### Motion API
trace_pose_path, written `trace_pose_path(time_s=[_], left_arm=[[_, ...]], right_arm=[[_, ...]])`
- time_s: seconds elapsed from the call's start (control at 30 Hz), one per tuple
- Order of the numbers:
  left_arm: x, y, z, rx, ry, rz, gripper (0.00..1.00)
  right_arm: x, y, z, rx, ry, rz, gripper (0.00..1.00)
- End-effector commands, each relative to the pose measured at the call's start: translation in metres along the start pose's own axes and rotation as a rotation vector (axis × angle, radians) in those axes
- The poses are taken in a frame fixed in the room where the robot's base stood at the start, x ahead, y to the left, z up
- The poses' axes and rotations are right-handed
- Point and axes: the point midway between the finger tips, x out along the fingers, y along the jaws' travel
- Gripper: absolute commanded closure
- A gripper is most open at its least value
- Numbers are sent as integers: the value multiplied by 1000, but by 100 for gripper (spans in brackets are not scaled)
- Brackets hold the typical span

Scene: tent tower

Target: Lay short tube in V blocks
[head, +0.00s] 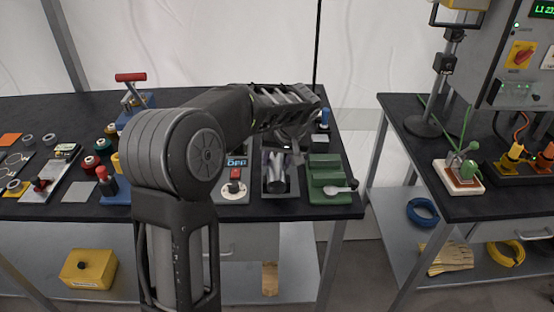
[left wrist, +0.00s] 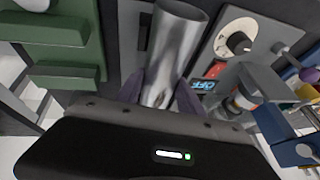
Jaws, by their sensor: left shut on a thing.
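My left gripper (head: 277,159) is shut on the short tube (head: 276,181), a shiny grey metal cylinder. The left wrist view shows the tube (left wrist: 172,50) between the two dark fingers of the gripper (left wrist: 160,98), with its open end toward the top of the picture. In the head view the tube is over a dark grey tray-like recess (head: 267,203); I cannot tell whether it touches it. A green stepped block (head: 325,174) is just right of it, and may be the V blocks; it also shows in the left wrist view (left wrist: 62,30). My right gripper is not in view.
A panel with a knob (head: 234,187) and an OFF display is close on the left of the tube. Spools (head: 93,166) and a red-topped post stand further left. A second bench (head: 400,109) is across a gap.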

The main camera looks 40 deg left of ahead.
Motion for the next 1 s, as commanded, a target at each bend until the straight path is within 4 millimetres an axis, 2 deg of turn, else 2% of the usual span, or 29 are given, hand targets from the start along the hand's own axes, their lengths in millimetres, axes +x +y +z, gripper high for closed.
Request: trace_pose_path(time_s=[0.03,0.07,0.33,0.6,0.73,1.0], left_arm=[[0,0,0,0,2,1,100],[0,0,-1,-1,2,1,54],[0,0,0,0,1,0,32],[1,0,1,0,-1,0,30],[-5,0,0,0,0,0,30],[-45,1,0,0,3,3,30]], right_arm=[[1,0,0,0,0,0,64],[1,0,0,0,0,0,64],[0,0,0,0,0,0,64],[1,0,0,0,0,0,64],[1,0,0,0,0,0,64],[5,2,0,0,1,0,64]])
